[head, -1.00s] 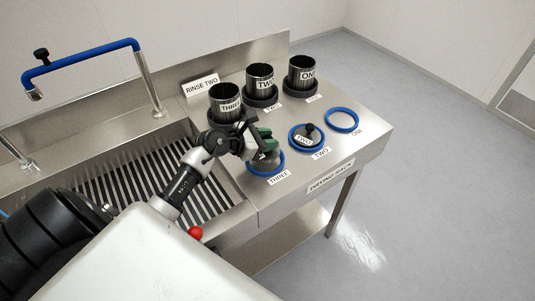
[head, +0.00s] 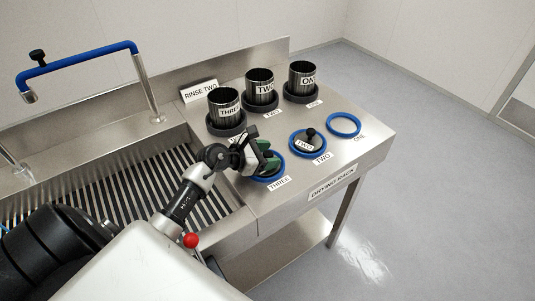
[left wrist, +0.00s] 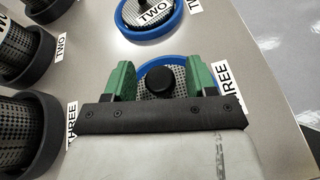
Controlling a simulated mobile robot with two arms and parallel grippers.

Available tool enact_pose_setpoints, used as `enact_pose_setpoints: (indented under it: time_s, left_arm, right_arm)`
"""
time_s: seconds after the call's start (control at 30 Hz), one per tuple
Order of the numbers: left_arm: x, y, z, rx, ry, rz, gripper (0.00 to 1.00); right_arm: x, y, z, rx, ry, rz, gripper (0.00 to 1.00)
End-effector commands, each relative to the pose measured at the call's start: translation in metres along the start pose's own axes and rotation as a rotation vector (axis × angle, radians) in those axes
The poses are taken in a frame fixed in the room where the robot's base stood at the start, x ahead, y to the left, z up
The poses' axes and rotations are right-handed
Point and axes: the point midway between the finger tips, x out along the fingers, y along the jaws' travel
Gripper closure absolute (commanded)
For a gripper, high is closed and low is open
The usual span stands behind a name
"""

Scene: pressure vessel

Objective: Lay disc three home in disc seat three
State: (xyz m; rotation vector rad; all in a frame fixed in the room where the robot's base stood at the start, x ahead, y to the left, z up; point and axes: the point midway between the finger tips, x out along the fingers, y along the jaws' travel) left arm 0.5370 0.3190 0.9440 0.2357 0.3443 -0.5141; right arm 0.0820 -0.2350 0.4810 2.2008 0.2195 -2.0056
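Disc seat three is a blue ring (head: 283,166) on the steel top beside its THREE label; it also shows in the left wrist view (left wrist: 165,58). Disc three, a perforated grey disc (left wrist: 183,72) with a black knob (left wrist: 160,82), shows inside that ring. Whether it lies fully flat is hard to tell, as my gripper hides its near part. My left gripper (head: 268,160) is over seat three. In the left wrist view its green fingers (left wrist: 161,78) stand either side of the knob, with gaps showing. My right gripper is not in view.
Seat two (head: 307,141) holds a disc with a knob; seat one (head: 343,125) is an empty ring. Three labelled perforated cylinders (head: 224,107) stand in dark bases behind. A slatted sink (head: 120,190) with a blue-topped tap (head: 80,60) is on the left.

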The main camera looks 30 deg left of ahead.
Motion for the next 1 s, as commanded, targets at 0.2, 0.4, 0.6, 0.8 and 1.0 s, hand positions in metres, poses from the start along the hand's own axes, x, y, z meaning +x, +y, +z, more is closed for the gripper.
enact_pose_setpoints:
  time_s: [0.2,0.4,0.6,0.8,1.0]
  left_arm:
    - [-0.004,0.001,0.004,0.000,0.001,0.000,0.44]
    - [-0.039,0.000,0.000,0.004,0.004,0.000,0.44]
    - [-0.082,0.000,0.000,0.002,0.003,0.000,0.44]
    - [-0.112,0.000,0.001,0.000,0.002,-0.001,0.44]
    - [-0.121,0.000,0.003,0.000,0.000,-0.001,0.44]
  right_arm:
    - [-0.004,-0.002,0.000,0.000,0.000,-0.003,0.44]
    - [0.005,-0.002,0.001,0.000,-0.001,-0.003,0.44]
    - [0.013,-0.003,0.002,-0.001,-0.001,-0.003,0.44]
    - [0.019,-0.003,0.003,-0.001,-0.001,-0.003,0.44]
    - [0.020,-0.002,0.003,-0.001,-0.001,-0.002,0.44]
